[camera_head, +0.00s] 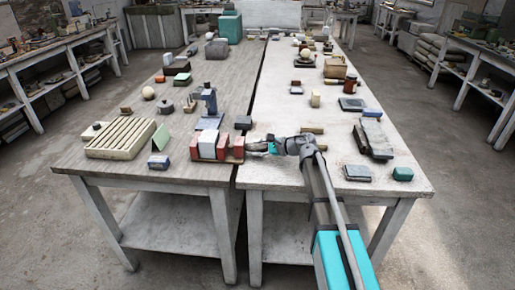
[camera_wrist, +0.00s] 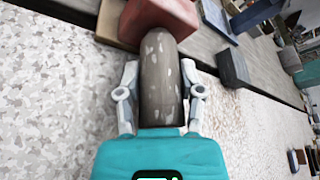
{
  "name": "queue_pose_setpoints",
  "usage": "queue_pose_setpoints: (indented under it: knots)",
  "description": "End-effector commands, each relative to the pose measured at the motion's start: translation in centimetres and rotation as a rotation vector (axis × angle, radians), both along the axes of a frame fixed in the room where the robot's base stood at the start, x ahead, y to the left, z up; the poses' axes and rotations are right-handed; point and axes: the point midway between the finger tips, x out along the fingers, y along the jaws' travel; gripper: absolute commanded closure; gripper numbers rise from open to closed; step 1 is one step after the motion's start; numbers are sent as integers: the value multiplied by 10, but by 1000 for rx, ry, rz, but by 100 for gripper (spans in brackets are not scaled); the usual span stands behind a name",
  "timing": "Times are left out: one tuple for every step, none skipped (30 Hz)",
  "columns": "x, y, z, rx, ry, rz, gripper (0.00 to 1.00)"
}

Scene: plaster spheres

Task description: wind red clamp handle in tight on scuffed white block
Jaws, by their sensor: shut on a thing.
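The clamp stands at the front of the tables, near the gap between them, with red jaws (camera_head: 194,149) on a wooden base. The scuffed white block (camera_head: 207,144) sits upright between the red jaws; any small gap there is too small to tell. A red end piece (camera_head: 238,147) is on the clamp's right; it also shows at the top of the wrist view (camera_wrist: 160,14). My gripper (camera_head: 262,147) reaches in from the right. In the wrist view my gripper (camera_wrist: 160,97) has its fingers on both sides of the clamp handle (camera_wrist: 160,65), a worn grey-brown cylinder with pale flecks.
A ribbed cream block (camera_head: 120,138) lies left of the clamp. A blue stand (camera_head: 208,105) rises behind it and a dark block (camera_head: 243,122) lies close behind. Dark slabs (camera_head: 374,140) lie to the right.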

Motion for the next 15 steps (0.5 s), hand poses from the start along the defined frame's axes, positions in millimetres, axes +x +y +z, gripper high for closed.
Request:
queue_pose_setpoints:
  knots:
    - [1, -2, 1, 7, 1, 3, 99]
    - [1, -4, 1, 7, 1, 3, 99]
    - [1, -6, 1, 7, 3, 3, 99]
    - [1, -7, 1, 6, 6, 3, 99]
    - [1, -8, 1, 6, 8, 3, 99]
    - [1, -9, 1, 6, 13, 3, 99]
    - [1, -10, 1, 6, 19, 2, 99]
    - [1, -11, 1, 6, 24, 2, 99]
    - [1, -11, 1, 6, 34, 2, 99]
    - [1, -12, 1, 6, 42, 1, 99]
    - [1, -12, 1, 6, 53, 1, 99]
    - [2, -13, 1, 6, 67, 0, 99]
    - [2, -13, 1, 7, 81, -1, 99]
    - [2, -13, 1, 7, 95, -1, 99]
    - [2, -13, 1, 7, 117, -2, 99]
